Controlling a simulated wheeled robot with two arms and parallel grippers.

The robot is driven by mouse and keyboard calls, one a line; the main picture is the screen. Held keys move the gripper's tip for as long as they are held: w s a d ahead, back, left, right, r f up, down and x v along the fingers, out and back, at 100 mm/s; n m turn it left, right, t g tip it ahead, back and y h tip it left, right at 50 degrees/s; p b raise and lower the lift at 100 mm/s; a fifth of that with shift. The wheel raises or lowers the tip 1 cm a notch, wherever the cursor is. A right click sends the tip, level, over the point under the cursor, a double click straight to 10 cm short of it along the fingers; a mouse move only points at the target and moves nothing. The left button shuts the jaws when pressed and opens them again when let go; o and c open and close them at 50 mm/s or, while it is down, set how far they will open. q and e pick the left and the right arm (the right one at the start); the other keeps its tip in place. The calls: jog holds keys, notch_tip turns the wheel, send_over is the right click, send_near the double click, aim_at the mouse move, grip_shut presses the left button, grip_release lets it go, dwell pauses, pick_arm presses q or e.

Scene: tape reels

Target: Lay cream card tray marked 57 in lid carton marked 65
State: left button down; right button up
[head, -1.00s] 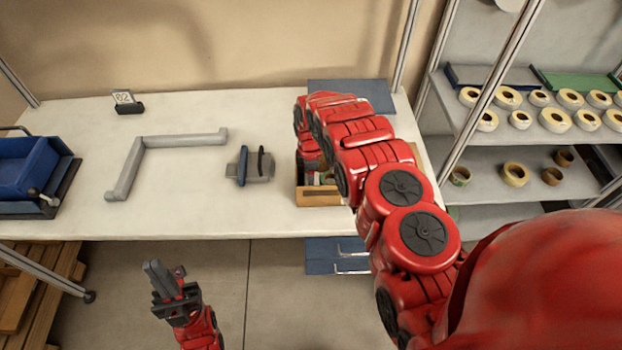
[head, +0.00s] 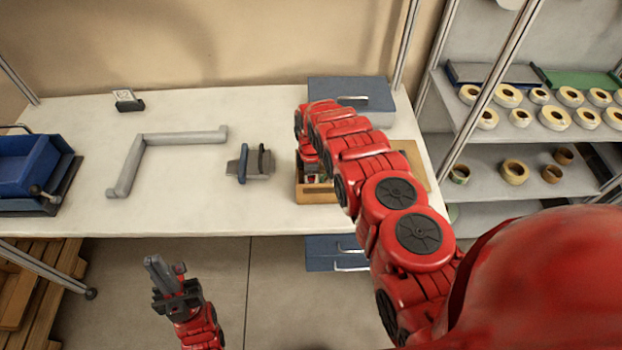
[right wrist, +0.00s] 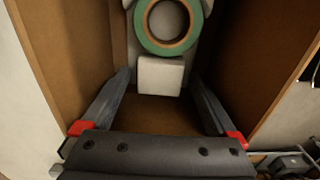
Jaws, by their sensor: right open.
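A brown open carton (head: 318,196) stands at the right of the table in the head view, partly hidden by my right arm. No number on it is readable. The right wrist view looks down between its brown walls (right wrist: 75,50). Inside are a green tape reel with a brown core (right wrist: 168,42) and a pale block (right wrist: 160,76). A pale surface shows behind the reel; I cannot tell whether it is the cream card tray. My right gripper (right wrist: 160,78) is open, its fingers on either side of the block, apart from it. My left gripper (head: 172,278) hangs before the table; its jaw state is unclear.
A blue drawer box (head: 350,92) stands behind the carton. A grey angled bar (head: 180,138), a grey and blue holder (head: 250,164), a small sign (head: 126,100) and blue bins (head: 30,165) are on the table. Shelves with tape reels (head: 508,96) stand right. The table's middle front is clear.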

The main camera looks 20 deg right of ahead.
jog(key=shift+r, duration=0.15)
jog(key=shift+r, duration=0.1)
notch_tip(320, 180, up, 9)
jog(key=b, duration=0.3)
jog(key=shift+b, duration=0.35)
notch_tip(320, 180, up, 3)
jog(key=p, duration=0.3)
